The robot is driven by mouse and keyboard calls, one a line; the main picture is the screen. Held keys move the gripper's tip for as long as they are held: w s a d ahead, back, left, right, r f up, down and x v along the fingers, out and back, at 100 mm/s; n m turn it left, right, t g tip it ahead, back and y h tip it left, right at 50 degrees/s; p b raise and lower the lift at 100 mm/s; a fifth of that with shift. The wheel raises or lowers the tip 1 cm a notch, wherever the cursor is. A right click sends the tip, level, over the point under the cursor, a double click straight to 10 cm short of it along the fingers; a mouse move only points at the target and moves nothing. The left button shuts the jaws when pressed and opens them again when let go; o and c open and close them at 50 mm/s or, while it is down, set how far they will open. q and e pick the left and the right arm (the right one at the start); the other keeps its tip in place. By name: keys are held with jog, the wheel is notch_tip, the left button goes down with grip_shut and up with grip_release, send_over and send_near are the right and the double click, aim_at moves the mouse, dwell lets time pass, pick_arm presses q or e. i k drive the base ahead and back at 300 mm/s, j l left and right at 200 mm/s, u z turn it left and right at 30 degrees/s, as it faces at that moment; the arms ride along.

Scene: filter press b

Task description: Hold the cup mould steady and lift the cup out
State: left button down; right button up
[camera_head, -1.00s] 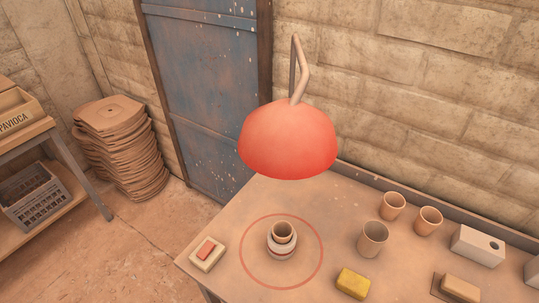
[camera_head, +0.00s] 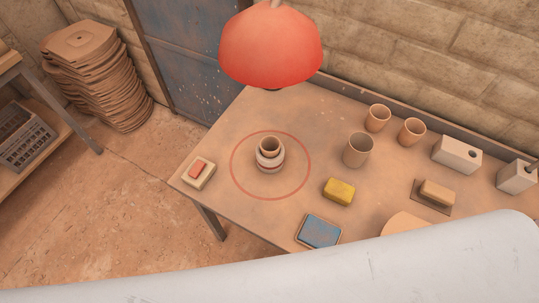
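The cup mould (camera_head: 270,162) is a squat pale round form with a darker reddish band low down. It stands upright inside a red ring marked on the table. The cup (camera_head: 270,145) is a brown clay vessel seated in the mould, with its open rim showing above the mould's top. Its lower part is hidden in the mould. Neither gripper is in view, and nothing touches the mould or the cup.
A red lamp (camera_head: 270,48) hangs over the table's back. A yellow sponge (camera_head: 339,191), a blue pad (camera_head: 319,231) and a red-topped block (camera_head: 199,172) lie nearby. A large white surface covers the bottom edge.

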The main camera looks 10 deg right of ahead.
aim_at(271, 146)
jog(key=j+z, duration=1.25)
jog(key=j, duration=0.2)
